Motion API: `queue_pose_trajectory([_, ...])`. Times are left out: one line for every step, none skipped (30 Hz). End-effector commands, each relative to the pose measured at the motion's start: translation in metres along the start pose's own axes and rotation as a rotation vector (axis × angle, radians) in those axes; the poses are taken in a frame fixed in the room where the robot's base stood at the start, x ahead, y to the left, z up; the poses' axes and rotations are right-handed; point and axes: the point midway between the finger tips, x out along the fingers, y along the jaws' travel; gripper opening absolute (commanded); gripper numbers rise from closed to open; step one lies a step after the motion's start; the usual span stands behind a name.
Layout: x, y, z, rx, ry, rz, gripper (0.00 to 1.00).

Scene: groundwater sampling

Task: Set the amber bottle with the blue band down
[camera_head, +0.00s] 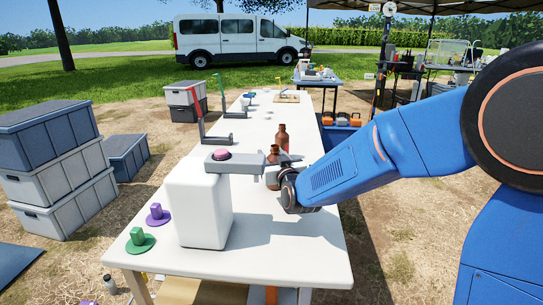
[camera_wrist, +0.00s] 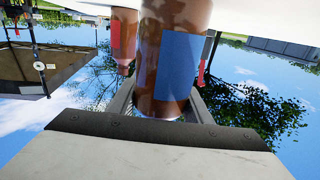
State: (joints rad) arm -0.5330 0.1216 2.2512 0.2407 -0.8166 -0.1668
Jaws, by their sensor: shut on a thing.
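The amber bottle with the blue band (camera_wrist: 180,65) stands large in the wrist view between the fingers of my gripper (camera_wrist: 160,103). My gripper is shut on it, and its base is out of frame. In the head view my gripper (camera_head: 273,177) is over the white table (camera_head: 270,240), and the top of an amber bottle (camera_head: 273,154) shows just behind it. I cannot tell whether the held bottle touches the table. A second amber bottle (camera_head: 282,134), with a red band in the wrist view (camera_wrist: 123,38), stands close beyond it.
A white block-like container (camera_head: 200,205) stands left of my gripper. A purple piece (camera_head: 157,214) and a green piece (camera_head: 139,239) lie at the table's left edge. Red (camera_head: 197,103) and green (camera_head: 220,90) uprights stand farther back. The table's front right is clear.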

Motion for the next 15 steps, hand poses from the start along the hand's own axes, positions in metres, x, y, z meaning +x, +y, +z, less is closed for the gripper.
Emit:
queue_pose_trajectory([0.0001, 0.0, -0.0006, 0.0, 0.001, 0.0, 0.09])
queue_pose_trajectory([0.0001, 0.0, -0.0005, 0.0, 0.001, 0.0, 0.09])
queue_pose_trajectory([0.0001, -0.0001, 0.0, 0.0, 0.001, 0.0, 0.09])
queue_pose_trajectory([0.0001, 0.0, 0.0007, 0.0, 0.001, 0.0, 0.09])
queue_pose_trajectory([0.0002, 0.0, 0.0015, 0.0, 0.0, 0.0, 0.09])
queue_pose_trajectory([0.0001, 0.0, 0.0025, 0.0, 0.0, 0.0, 0.47])
queue_pose_trajectory([0.0001, 0.0, 0.0021, 0.0, 0.0, 0.0, 0.54])
queue_pose_trajectory([0.0001, 0.0, 0.0021, 0.0, 0.0, 0.0, 0.62])
queue_pose_trajectory([0.0001, 0.0, 0.002, 0.0, 0.0, 0.0, 0.64])
queue_pose_trajectory([0.0001, 0.0, 0.0021, 0.0, 0.0, 0.0, 0.64])
queue_pose_trajectory([0.0001, 0.0, 0.002, 0.0, 0.0, 0.0, 0.64])
queue_pose_trajectory([0.0001, 0.0, 0.002, 0.0, 0.0, 0.0, 0.64])
queue_pose_trajectory([0.0001, 0.0, 0.002, 0.0, 0.0, 0.0, 0.64])
queue_pose_trajectory([0.0001, 0.0, 0.002, 0.0, 0.0, 0.0, 0.64])
queue_pose_trajectory([0.0001, -0.0001, 0.0019, 0.0, 0.0, 0.0, 0.64])
